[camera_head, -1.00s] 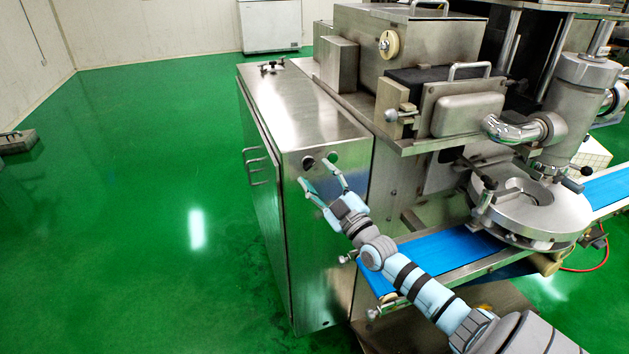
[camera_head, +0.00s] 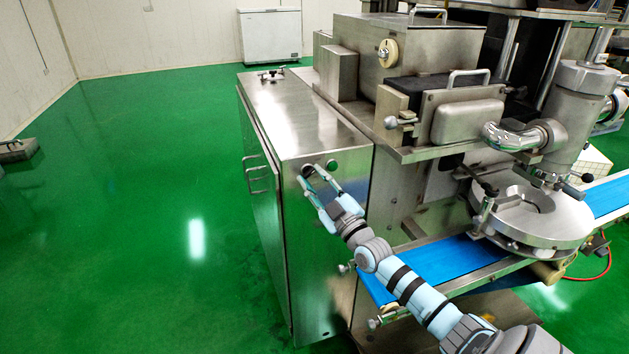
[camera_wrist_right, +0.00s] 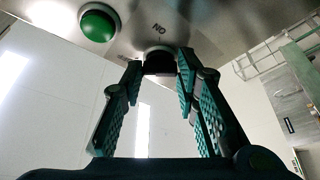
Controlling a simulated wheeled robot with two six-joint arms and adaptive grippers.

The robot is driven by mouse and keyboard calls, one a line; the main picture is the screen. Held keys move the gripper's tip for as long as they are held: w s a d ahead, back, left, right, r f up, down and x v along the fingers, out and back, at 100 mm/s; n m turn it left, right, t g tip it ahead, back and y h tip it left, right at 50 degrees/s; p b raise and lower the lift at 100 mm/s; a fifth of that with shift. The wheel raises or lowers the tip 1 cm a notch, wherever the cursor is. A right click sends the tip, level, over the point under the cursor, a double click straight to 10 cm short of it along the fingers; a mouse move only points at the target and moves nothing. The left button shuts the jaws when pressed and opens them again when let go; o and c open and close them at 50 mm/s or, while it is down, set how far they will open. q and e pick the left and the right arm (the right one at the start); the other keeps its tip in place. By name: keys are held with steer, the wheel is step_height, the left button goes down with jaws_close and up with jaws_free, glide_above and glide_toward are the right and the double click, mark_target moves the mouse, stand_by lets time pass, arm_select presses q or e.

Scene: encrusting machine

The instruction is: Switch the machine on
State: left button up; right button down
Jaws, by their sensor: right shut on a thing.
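The machine's steel cabinet (camera_head: 325,240) stands at the middle, with two round controls high on its front panel. A dark switch knob (camera_wrist_right: 158,60) sits between the fingertips of my right gripper (camera_wrist_right: 160,66) in the wrist view, beside upside-down "ON" lettering (camera_wrist_right: 159,29). A green round button (camera_wrist_right: 98,23) is to its left there, apart from the fingers. In the head view my right gripper (camera_head: 311,174) reaches up to the panel, its fingers shut on the knob and partly hiding it. The other control (camera_head: 333,167) is just right of the fingers. My left gripper is out of view.
A blue conveyor belt (camera_head: 440,260) and a round steel plate unit (camera_head: 532,216) lie right of the cabinet, close to my right arm. A cabinet door handle (camera_head: 257,175) sticks out on the left side. Green floor (camera_head: 130,220) is open on the left.

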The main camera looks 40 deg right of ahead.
steer(key=m+h+p, duration=0.1)
steer(key=m, duration=0.2)
steer(key=m+h+p, duration=0.2)
steer(key=m, duration=0.1)
steer(key=shift+a, duration=0.2)
steer(key=m+h+p, duration=0.1)
steer(key=m, duration=0.2)
steer(key=m+h+p, duration=0.2)
steer(key=m, duration=0.2)
steer(key=shift+w+a+g+h, duration=0.15)
steer(key=shift+a+g+h, duration=0.05)
steer(key=shift+g+h, duration=0.1)
steer(key=m+g+h+p, duration=0.1)
steer(key=m+p, duration=0.1)
steer(key=m, duration=0.2)
steer(key=m+g+h+p, duration=0.1)
steer(key=m+h, duration=0.1)
steer(key=m, duration=0.1)
steer(key=shift+a+m+p, duration=0.2)
steer(key=shift+m+p, duration=0.15)
steer(key=shift+m, duration=0.05)
steer(key=shift+a+m+g+h+p, duration=0.1)
steer(key=shift+m+g+h+p, duration=0.2)
steer(key=shift+m+g+p, duration=0.5)
steer(key=shift+m+g+h+p, duration=0.15)
steer(key=shift+m+g+h, duration=0.15)
steer(key=shift+m, duration=0.9)
